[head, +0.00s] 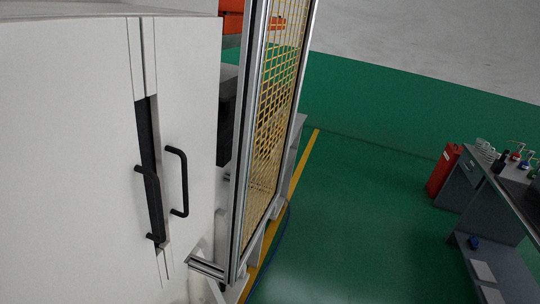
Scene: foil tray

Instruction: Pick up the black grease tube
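No black grease tube can be made out for certain. A workbench (487,215) stands at the right edge, with several small items on its top. Among them is a small dark upright object (499,162), too small to identify. My gripper is not in view, so its state does not show.
A white cabinet (75,150) with black handles (179,181) fills the left. A yellow mesh fence (276,110) in a metal frame stands beside it. Green floor (360,230) between fence and bench is clear.

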